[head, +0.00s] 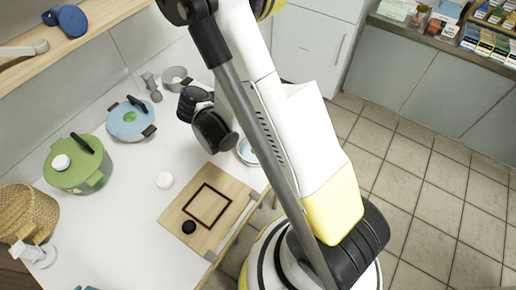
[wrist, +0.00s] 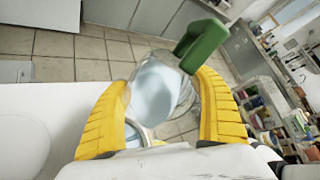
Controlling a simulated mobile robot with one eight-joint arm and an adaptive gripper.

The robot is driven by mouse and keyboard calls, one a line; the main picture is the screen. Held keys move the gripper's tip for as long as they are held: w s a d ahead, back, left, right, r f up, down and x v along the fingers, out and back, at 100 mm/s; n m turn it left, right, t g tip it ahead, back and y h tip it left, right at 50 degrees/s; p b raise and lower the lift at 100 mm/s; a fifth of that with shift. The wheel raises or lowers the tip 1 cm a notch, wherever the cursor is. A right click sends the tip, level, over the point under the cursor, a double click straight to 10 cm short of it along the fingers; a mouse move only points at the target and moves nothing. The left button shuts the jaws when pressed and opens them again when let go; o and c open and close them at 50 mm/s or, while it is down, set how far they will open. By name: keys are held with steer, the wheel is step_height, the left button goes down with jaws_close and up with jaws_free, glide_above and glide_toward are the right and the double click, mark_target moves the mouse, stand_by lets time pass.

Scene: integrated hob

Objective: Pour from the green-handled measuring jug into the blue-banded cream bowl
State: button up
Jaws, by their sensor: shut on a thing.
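The measuring jug (wrist: 158,88) is a clear vessel with a green handle (wrist: 203,45) and pale blue-white inside. It sits between the yellow fingers of my gripper (wrist: 162,105), which is shut on it. I cannot tell how far the jug is tilted or whether anything flows from it. The cream bowl (wrist: 141,134) shows only partly beyond the jug, low in the wrist view. In the head view a pale round bowl (head: 246,152), likely the same one, stands near the counter's edge, half hidden by my arm. The fingers and jug are hidden in the head view.
A wooden board (head: 226,185) with a dark square frame and small black disc lies on the white counter (head: 130,230). A green pot (head: 77,165), blue pot (head: 131,120), grey pot (head: 175,78) and wicker basket (head: 27,212) stand left and behind. Tiled floor lies right.

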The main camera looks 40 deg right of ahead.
steer(key=shift+a+f+h, duration=0.1)
steer(key=shift+h, duration=0.2)
stand_by(0.7)
steer(key=shift+a+f+h+b, duration=0.15)
steer(key=shift+f+h+b, duration=0.2)
steer(key=shift+b, duration=1.2)
stand_by(3.2)
steer(key=shift+w+a+g+h, duration=0.15)
steer(key=shift+g+h, duration=0.15)
steer(key=shift+h, duration=0.05)
stand_by(0.4)
steer(key=shift+f+b, duration=0.15)
steer(key=shift+b, duration=0.5)
stand_by(0.8)
